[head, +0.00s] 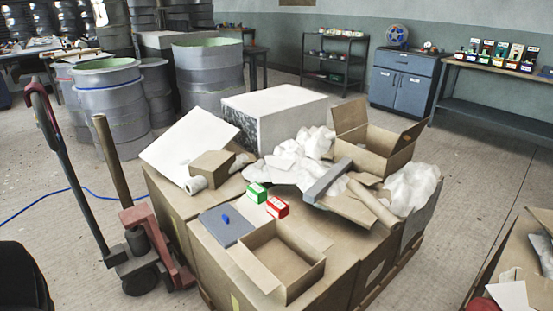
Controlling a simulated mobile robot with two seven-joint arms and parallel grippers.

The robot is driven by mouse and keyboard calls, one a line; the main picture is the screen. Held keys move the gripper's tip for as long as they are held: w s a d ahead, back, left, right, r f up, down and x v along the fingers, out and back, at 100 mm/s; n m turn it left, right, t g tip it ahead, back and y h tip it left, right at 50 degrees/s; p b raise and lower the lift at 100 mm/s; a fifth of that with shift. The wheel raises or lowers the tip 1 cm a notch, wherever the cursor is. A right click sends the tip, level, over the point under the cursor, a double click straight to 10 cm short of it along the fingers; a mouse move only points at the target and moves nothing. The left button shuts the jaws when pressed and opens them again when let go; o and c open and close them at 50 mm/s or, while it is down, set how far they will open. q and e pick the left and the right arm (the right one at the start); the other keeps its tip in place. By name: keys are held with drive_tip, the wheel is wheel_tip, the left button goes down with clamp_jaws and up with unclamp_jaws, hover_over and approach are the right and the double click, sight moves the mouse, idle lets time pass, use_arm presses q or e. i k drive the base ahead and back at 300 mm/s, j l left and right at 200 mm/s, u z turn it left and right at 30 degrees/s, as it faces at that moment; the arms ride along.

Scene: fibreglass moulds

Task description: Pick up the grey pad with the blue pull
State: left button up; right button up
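The grey pad (238,231) lies flat on the near left part of the cardboard-box stack, just left of an open box. A small blue pull (225,219) sticks up from its upper face. The pad looks uncovered. Neither of my grippers is in view.
An open cardboard box (310,269) stands right beside the pad. A green box (256,192) and a red box (277,207) lie behind it. Crumpled white paper, a grey bar (327,182) and another open box (389,160) crowd the right. A red pallet jack (160,236) stands left; floor beyond is open.

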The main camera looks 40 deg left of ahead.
sight(224, 222)
drive_tip(key=u, duration=1.55)
drive_tip(key=z, duration=0.35)
drive_tip(key=i+j+z, duration=0.35)
drive_tip(key=j, duration=0.2)
drive_tip(key=i+j+z, duration=0.3)
drive_tip(key=j, duration=0.4)
drive_tip(key=i+j+z, duration=0.1)
drive_tip(key=j, duration=0.4)
drive_tip(key=i+j, duration=0.15)
drive_tip(key=j, duration=0.3)
drive_tip(key=i+j, duration=0.1)
drive_tip(key=j, duration=0.3)
drive_tip(key=i+j, duration=0.15)
drive_tip(key=j, duration=0.3)
drive_tip(key=i+j, duration=0.15)
drive_tip(key=j, duration=0.3)
